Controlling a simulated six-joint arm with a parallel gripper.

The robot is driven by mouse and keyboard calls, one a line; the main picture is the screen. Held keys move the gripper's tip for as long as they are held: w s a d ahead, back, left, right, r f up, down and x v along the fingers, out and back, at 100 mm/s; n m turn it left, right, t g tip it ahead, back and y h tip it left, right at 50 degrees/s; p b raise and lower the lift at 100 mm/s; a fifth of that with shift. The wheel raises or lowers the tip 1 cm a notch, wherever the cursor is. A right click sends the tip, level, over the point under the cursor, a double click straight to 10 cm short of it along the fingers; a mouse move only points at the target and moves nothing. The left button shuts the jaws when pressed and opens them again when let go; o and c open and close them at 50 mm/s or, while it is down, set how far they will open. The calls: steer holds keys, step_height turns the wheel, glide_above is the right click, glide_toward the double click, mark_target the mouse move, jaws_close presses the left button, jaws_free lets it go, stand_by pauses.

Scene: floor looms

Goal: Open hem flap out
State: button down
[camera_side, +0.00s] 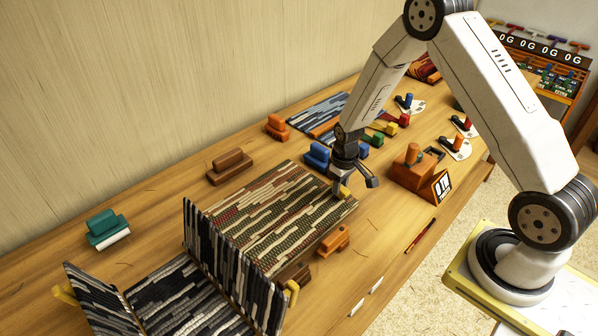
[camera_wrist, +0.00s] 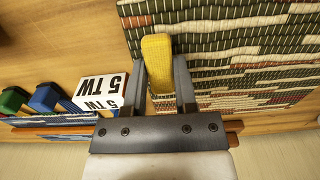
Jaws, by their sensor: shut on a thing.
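A woven mat (camera_side: 270,215) in green, red and cream stripes lies flat on the wooden bench in the side view. It fills the upper right of the wrist view (camera_wrist: 240,45). A yellow tab (camera_wrist: 156,50) sits at its edge, and also shows in the side view (camera_side: 345,193). My gripper (camera_side: 348,184) is low at the mat's right end, its fingers on either side of the tab. In the wrist view my gripper (camera_wrist: 160,75) is shut on the tab. Whether the cloth at the tab is a separate folded layer is hard to tell.
A dark grey striped panel (camera_side: 225,265) stands upright left of the mat, with a yellow tab (camera_side: 291,291). Orange (camera_side: 334,240), brown (camera_side: 229,167) and blue (camera_side: 318,155) blocks sit around the mat. An orange block with a label (camera_side: 420,175) stands right of my gripper.

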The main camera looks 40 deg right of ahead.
steer(key=shift+s+r+t, duration=0.25)
steer(key=shift+s+t, duration=0.1)
steer(key=shift+t, duration=0.25)
steer(key=shift+c, duration=2)
jaws_free()
steer(key=shift+r, duration=0.2)
steer(key=shift+s+r, duration=0.2)
steer(key=shift+r, duration=1.05)
steer(key=shift+s+r, duration=0.15)
steer(key=shift+r, duration=1.05)
steer(key=shift+s+r, duration=0.2)
steer(key=shift+r, duration=1.05)
